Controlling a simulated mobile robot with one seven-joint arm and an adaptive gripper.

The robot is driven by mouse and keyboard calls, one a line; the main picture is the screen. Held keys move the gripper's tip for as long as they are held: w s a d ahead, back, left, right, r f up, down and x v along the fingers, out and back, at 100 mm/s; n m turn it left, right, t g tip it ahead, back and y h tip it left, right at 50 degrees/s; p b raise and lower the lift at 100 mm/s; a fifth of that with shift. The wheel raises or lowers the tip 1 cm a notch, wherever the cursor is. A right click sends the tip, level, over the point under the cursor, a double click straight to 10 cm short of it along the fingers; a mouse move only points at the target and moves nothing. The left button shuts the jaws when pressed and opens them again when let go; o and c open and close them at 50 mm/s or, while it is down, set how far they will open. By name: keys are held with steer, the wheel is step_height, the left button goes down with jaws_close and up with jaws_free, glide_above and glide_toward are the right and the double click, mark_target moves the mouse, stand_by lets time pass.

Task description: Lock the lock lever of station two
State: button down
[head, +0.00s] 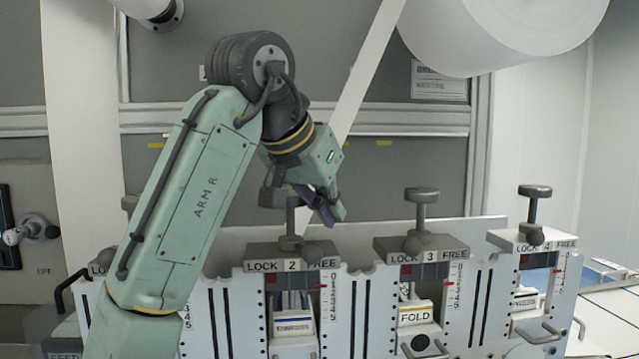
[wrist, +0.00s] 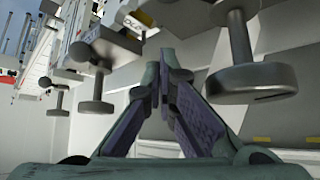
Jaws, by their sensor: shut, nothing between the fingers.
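Station two's lock lever is a dark grey knob (head: 278,197) on a short stem. Its foot stands over the digit 2 on the station two label (head: 291,264), between LOCK and FREE. My gripper (head: 334,215) is shut and empty, pointing down just right of this lever, on its FREE side. In the wrist view, which looks upside down, the purple-padded fingers (wrist: 172,72) are together. The large knob (wrist: 250,82) close to their right appears to be station two's lever. A gap shows between it and the fingers; contact at the stem is not visible.
Station three's lever (head: 421,197) and station four's lever (head: 535,191) stand to the right, their feet left of their digits. My arm covers much of station one. A pale web strip (head: 365,75) runs down behind my gripper from the large white roll (head: 500,30).

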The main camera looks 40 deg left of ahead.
mark_target(299, 247)
steer(key=shift+x, duration=0.95)
steer(key=shift+s+f+p, duration=0.2)
steer(key=shift+s+p, duration=0.1)
steer(key=shift+p, duration=0.1)
steer(key=shift+s+d+f, duration=0.1)
steer(key=shift+s, duration=0.45)
steer(key=shift+s+d+f, duration=0.1)
steer(key=shift+s, duration=0.5)
steer(key=shift+s+d+f+p, duration=0.1)
steer(key=shift+s+f+p, duration=0.1)
steer(key=shift+s+p, duration=0.15)
